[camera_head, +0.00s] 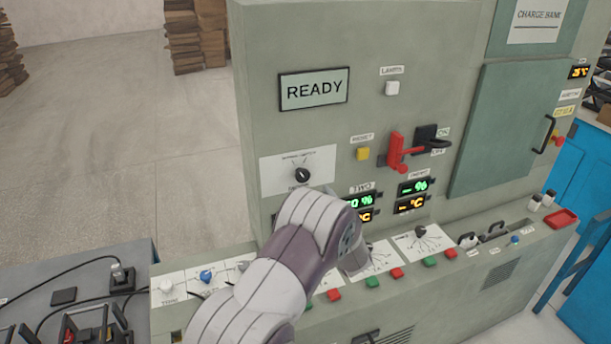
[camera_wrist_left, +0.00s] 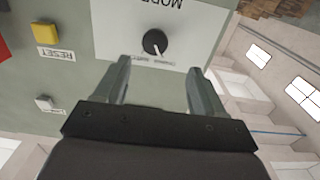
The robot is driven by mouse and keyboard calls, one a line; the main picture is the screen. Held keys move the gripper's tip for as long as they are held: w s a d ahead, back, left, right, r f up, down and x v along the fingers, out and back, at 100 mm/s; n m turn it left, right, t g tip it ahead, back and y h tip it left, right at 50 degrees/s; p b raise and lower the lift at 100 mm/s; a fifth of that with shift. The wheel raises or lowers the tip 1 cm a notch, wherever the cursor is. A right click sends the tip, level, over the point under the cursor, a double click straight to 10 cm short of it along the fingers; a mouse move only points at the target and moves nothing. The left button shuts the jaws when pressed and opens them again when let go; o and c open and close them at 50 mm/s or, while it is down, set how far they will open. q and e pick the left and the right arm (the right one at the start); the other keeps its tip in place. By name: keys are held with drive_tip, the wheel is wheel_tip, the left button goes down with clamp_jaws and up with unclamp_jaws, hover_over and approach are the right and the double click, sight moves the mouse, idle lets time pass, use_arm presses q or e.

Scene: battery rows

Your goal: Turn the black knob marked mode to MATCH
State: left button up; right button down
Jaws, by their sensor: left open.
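The black mode knob (camera_head: 302,175) sits on a white plate (camera_head: 272,172) at the left of the grey-green cabinet front. The small position labels are too blurred to read. My left gripper (camera_wrist_left: 158,75) is open and empty, its fingers spread on either side of the knob's line and apart from it. In the head view my left arm hides the gripper. My right gripper is not in view.
A READY display (camera_head: 314,89), a yellow reset button (camera_head: 363,153) and a red lever (camera_head: 398,152) are on the same panel. Below is a sloping ledge with several knobs and red and green buttons. A table (camera_head: 75,275) with cables stands at the left.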

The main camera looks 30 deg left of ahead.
sight(304, 177)
use_arm(q)
drive_tip(key=w+a, duration=0.1)
drive_tip(key=w+a+p, duration=0.1)
drive_tip(key=w, duration=0.2)
drive_tip(key=shift+w+a, duration=0.15)
drive_tip(key=shift+a, duration=0.25)
drive_tip(key=shift+w+a+f+p, duration=0.1)
drive_tip(key=shift+w+a+p, duration=0.2)
drive_tip(key=shift+a, duration=0.25)
drive_tip(key=shift+w+a+p, duration=0.25)
drive_tip(key=shift+a, duration=0.65)
drive_tip(key=shift+w+d, duration=0.15)
drive_tip(key=shift+d, duration=0.05)
drive_tip(key=shift+w+f, duration=0.1)
drive_tip(key=c, duration=0.4)
drive_tip(key=shift+a, duration=0.1)
drive_tip(key=c, duration=0.7)
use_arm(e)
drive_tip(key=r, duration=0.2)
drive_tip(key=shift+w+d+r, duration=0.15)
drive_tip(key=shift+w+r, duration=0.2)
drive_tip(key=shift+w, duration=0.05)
